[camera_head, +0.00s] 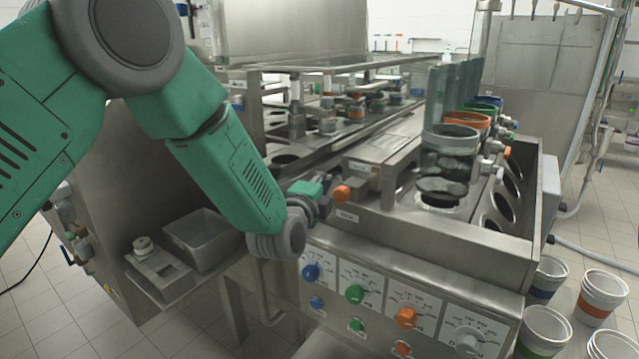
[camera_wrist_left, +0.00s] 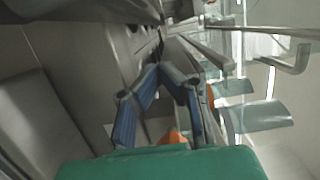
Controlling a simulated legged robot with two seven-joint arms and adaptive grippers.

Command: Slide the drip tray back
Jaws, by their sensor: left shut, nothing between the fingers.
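My left gripper (camera_head: 322,192) is at the machine's near end, reaching in from the left with its green wrist behind it. It is shut and empty, just left of an orange knob (camera_head: 341,193); I cannot tell whether they touch. In the left wrist view its blue fingers (camera_wrist_left: 158,72) come together at the tips, with metal rails beyond. The drip tray cannot be told for certain; a long metal tray-like part (camera_head: 382,148) lies on the machine's top behind the knob. My right gripper is not in view.
The front panel (camera_head: 400,285) with coloured knobs is below the gripper. Clear cylinders (camera_head: 450,150) stand at the right. A metal bin (camera_head: 200,240) is at the left. Several cups (camera_head: 602,295) stand at the lower right.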

